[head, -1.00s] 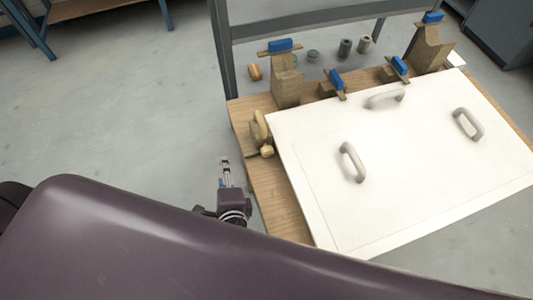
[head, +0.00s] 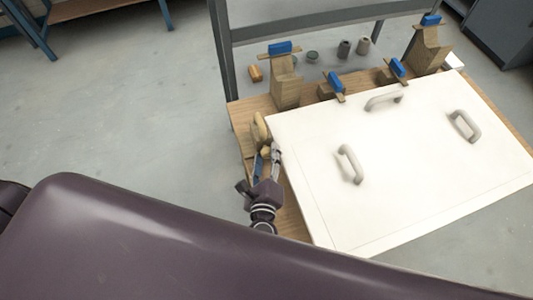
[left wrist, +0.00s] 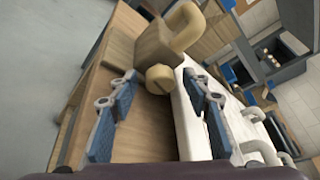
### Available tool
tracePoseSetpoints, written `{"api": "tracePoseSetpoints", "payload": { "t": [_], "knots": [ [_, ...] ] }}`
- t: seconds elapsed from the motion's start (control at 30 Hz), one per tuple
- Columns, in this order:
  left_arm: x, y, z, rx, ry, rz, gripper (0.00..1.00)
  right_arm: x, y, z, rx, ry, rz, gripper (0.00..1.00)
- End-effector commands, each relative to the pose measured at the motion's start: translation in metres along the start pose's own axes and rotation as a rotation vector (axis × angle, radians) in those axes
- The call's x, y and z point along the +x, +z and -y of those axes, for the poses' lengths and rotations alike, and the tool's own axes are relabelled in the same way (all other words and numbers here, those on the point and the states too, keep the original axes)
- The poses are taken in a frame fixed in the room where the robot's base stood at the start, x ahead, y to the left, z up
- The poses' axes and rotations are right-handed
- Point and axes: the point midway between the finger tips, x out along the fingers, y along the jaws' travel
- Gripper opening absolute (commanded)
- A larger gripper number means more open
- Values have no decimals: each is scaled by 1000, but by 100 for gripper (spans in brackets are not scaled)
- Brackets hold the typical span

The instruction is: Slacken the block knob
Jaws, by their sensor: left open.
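The block knob (head: 266,152) is a small tan knob low on a wooden block at the left edge of the white panel. In the left wrist view the knob (left wrist: 160,78) shows a dark slot and sits on the wooden block (left wrist: 153,44). A tan loop handle (left wrist: 190,24) stands above it. My left gripper (head: 267,165) is open, with its fingertips close to the knob. In the left wrist view the knob lies ahead, between the spread fingers; I cannot tell whether they touch it. My right gripper is not in view.
The white panel (head: 400,180) with several grey handles lies on the wooden table (head: 290,215), right beside my left gripper. Wooden posts with blue-topped clamps (head: 285,85) stand along the back edge. The floor to the left is clear.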

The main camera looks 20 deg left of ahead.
Motion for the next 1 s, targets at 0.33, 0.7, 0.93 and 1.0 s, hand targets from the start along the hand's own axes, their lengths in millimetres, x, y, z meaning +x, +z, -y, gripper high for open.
{"api": "tracePoseSetpoints", "payload": {
  "t": [0.33, 0.7, 0.93, 1.0],
  "knots": [
    [5, 0, 0, -1, 1, 0, 42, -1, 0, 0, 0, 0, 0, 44],
    [4, 0, 0, -1, 1, 0, 2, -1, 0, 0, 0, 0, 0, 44],
    [6, -3, -5, -46, -24, 6, 2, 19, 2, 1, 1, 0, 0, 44],
    [7, -4, -7, -83, -42, 8, 2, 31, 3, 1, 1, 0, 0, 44]
  ]
}}
